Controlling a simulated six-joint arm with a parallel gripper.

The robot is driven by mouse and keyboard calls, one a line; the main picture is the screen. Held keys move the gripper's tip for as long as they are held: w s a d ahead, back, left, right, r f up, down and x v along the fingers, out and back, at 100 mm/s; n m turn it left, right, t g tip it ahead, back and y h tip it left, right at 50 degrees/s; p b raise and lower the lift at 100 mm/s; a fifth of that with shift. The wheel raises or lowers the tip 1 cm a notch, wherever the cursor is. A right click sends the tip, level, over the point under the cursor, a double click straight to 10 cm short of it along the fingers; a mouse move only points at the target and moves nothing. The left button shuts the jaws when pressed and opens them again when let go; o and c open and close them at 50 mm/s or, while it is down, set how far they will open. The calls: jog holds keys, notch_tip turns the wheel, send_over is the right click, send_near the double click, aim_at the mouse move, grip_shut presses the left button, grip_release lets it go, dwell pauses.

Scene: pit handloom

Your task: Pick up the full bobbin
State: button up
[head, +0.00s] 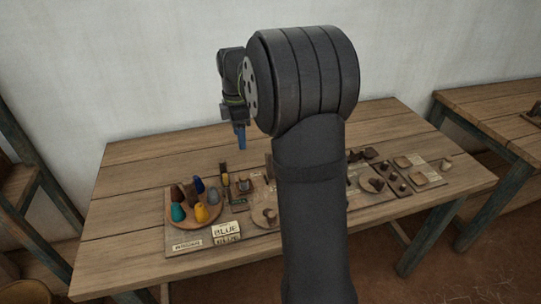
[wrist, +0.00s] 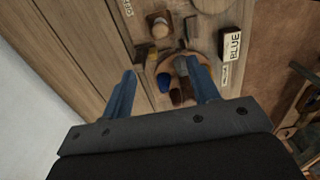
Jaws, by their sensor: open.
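My gripper (head: 240,140) hangs above the back left of the table in the head view, its blue fingers pointing down. In the wrist view the gripper (wrist: 160,67) is open, with nothing held between its fingers. Below it, a round wooden tray (head: 180,222) holds several cone-shaped pieces that may be wound bobbins: teal (head: 178,213), yellow (head: 201,214), grey (head: 213,197), blue (head: 198,185) and brown ones. The blue piece also shows in the wrist view (wrist: 164,82), beside brown ones (wrist: 181,68). I cannot tell which thing is the full bobbin. My arm hides the table's middle.
A "BLUE" label (head: 227,229) lies in front of the tray. Small tools (head: 226,180) lie to its right, and dark and wooden pieces (head: 403,162) lie at the table's right. The wooden table (head: 130,200) is clear at left and back. A second table (head: 490,110) stands right.

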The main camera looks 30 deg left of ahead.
aim_at(244, 177)
notch_tip(244, 177, down, 18)
jog(key=m, duration=0.3)
jog(key=shift+r, duration=0.2)
dwell(0.5)
jog(key=shift+c, duration=0.2)
jog(key=c, duration=1.1)
jog(key=shift+r, duration=0.15)
